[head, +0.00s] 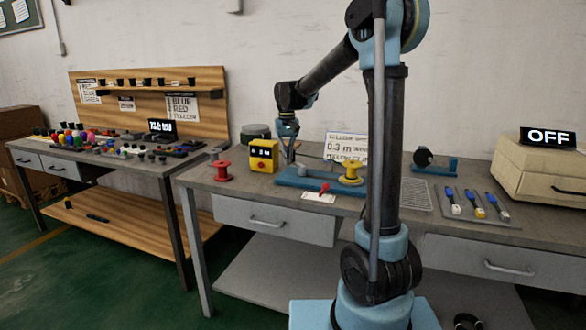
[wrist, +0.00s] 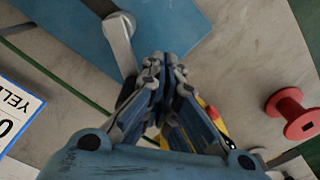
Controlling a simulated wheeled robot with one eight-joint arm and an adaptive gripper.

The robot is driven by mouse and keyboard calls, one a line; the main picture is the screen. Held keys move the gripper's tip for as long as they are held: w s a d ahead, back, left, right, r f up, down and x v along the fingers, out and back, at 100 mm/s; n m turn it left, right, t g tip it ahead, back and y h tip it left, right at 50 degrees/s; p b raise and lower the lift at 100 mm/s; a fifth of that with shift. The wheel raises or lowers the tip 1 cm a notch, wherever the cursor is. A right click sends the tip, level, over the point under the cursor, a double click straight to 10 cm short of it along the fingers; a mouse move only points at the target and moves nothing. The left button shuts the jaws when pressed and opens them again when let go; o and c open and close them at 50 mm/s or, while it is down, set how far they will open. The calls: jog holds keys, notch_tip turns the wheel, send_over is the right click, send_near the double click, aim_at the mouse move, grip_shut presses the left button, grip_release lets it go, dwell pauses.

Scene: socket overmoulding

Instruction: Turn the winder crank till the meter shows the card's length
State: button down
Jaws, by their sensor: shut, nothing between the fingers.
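The winder is a blue base (head: 325,182) with a yellow spool (head: 351,172) on it, on the grey bench. Its grey crank arm (wrist: 118,42) shows in the wrist view, beside and above my shut fingers. My gripper (head: 289,140) points down near the left end of the winder; its fingers (wrist: 157,68) are closed together and empty. I cannot tell whether they touch the crank; its handle is partly hidden behind them. The yellow meter (head: 264,156) stands left of the winder; its reading is too small to read. The white card (head: 347,148) behind reads 0.3 m and yellow.
A red spool (head: 222,171) stands left of the meter and shows in the wrist view (wrist: 292,114). A red-handled item (head: 323,188) lies before the winder. Tools (head: 478,206) and a beige machine marked OFF (head: 540,178) are right. A side bench (head: 95,160) is left.

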aim_at(293, 161)
jog(key=shift+w+d, duration=0.45)
jog(key=shift+w, duration=0.4)
jog(key=shift+w+d, duration=0.6)
jog(key=shift+d, duration=0.15)
